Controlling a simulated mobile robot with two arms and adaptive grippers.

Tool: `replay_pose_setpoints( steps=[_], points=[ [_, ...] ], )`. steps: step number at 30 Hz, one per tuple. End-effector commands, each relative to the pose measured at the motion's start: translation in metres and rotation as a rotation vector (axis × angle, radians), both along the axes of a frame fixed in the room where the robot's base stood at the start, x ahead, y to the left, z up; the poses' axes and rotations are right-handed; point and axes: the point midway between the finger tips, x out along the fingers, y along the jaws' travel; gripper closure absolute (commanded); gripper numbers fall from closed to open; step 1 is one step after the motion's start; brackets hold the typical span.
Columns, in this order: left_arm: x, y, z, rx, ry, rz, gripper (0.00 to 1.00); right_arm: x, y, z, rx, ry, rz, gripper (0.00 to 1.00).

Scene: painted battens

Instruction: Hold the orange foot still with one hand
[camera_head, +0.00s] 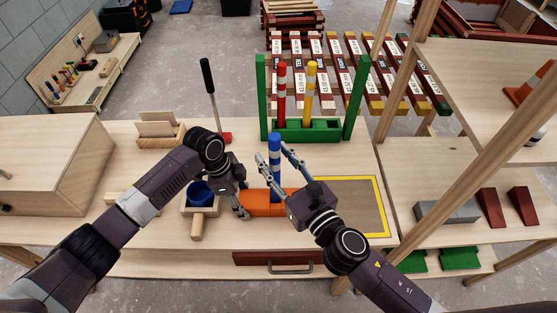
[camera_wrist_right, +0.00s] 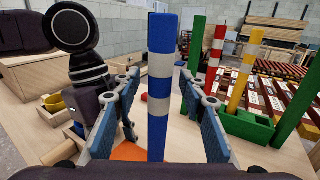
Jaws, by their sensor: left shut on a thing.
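The orange foot (camera_head: 264,203) lies on the bench between my two arms. My left gripper (camera_head: 242,207) is shut on its left end. A blue batten with white bands (camera_head: 275,150) stands upright at the foot; its lower end is partly hidden by my right gripper. My right gripper (camera_head: 274,155) is open, with one finger on each side of the batten. In the right wrist view the batten (camera_wrist_right: 162,95) stands between the finger pads with a gap on both sides. A bit of the orange foot (camera_wrist_right: 128,152) shows below.
A green rack (camera_head: 306,130) behind holds a red batten (camera_head: 282,90) and a yellow batten (camera_head: 311,90). A blue cup (camera_head: 200,193) in a wooden holder and a mallet (camera_head: 197,228) are left of the foot. A yellow-edged grey mat (camera_head: 355,205) on the right is clear.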

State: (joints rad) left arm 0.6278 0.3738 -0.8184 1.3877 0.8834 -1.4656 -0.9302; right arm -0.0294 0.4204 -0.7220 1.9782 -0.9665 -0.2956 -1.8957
Motion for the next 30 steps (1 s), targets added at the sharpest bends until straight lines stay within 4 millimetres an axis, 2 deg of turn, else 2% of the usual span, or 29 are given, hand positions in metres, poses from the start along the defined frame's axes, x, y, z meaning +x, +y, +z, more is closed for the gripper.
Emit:
replay_pose_setpoints(
  steps=[5, 20, 30],
  points=[
    [0.000, 0.000, 0.000, -0.001, -0.001, 0.000, 0.71, -0.012, -0.007, -0.001, 0.001, 0.003, 0.000, 0.61],
    [0.000, 0.000, 0.000, -0.001, -0.001, -0.001, 0.71, -0.079, -0.045, -0.001, 0.001, 0.004, -0.001, 0.61],
    [0.000, 0.000, 0.001, -0.001, -0.001, -0.001, 0.71, -0.100, -0.057, 0.001, 0.007, 0.000, -0.001, 0.61]
  ],
)
